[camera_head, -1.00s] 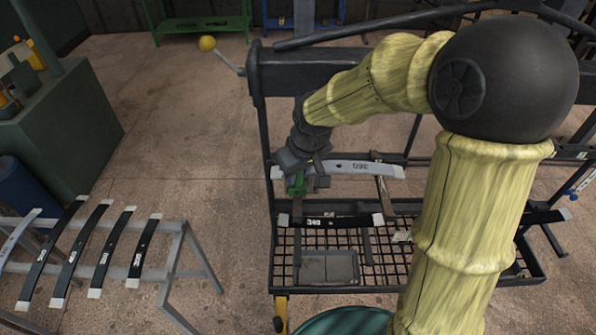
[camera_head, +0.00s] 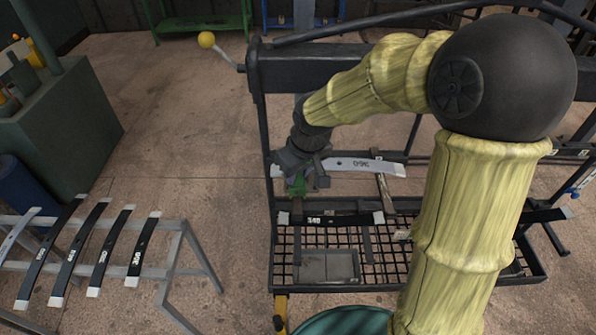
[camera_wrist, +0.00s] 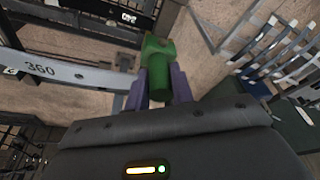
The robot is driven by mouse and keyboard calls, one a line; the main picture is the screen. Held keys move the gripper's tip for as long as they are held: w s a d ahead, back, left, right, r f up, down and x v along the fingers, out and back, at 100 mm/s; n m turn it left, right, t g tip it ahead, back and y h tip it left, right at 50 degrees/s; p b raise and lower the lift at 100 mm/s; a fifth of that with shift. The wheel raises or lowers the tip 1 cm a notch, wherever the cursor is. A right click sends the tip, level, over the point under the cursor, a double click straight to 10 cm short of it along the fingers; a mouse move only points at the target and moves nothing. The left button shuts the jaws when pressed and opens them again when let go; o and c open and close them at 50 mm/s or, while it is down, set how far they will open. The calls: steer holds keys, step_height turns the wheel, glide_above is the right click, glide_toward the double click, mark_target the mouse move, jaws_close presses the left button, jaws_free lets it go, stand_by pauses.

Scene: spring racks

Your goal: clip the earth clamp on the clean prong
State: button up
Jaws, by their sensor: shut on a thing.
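A green earth clamp (camera_wrist: 157,62) is gripped between the two purple-grey fingers of my gripper (camera_wrist: 160,84) in the wrist view. In the head view the clamp (camera_head: 297,186) shows small below my gripper (camera_head: 305,178), at the left end of the pale leaf spring marked 360 (camera_head: 352,166). A brownish upright prong (camera_head: 383,186) stands at the right part of that spring. The left prong is largely hidden by my gripper and the clamp. I cannot tell whether the clamp touches a prong.
A dark spring marked 340 (camera_head: 330,219) lies lower on the rack, above a mesh basket (camera_head: 375,272) holding a grey tray (camera_head: 327,266). A trestle (camera_head: 175,250) with several springs stands at the left. Open floor (camera_head: 190,130) lies between.

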steer(key=shift+f, duration=0.3)
stand_by(0.4)
steer(key=o, duration=1)
steer(key=shift+c, duration=0.2)
steer(key=b+v, duration=0.2)
steer(key=v, duration=1.5)
steer(key=shift+r, duration=0.2)
steer(key=shift+d, duration=0.1)
steer(key=s+d+f+m, duration=0.2)
steer(key=d+f, duration=0.1)
steer(key=f, duration=0.4)
steer(key=s+d+f+m+h+b, duration=0.1)
steer(key=s+d+f+m, duration=0.1)
steer(key=f, duration=0.6)
steer(key=s+d+f+m+b, duration=0.1)
steer(key=s+d+f+m, duration=0.1)
steer(key=s+d+f, duration=0.2)
step_height(320, 180, down, 4)
steer(key=shift+s+d+f+h, duration=0.1)
steer(key=shift+s+d+h, duration=0.2)
steer(key=shift+d, duration=0.7)
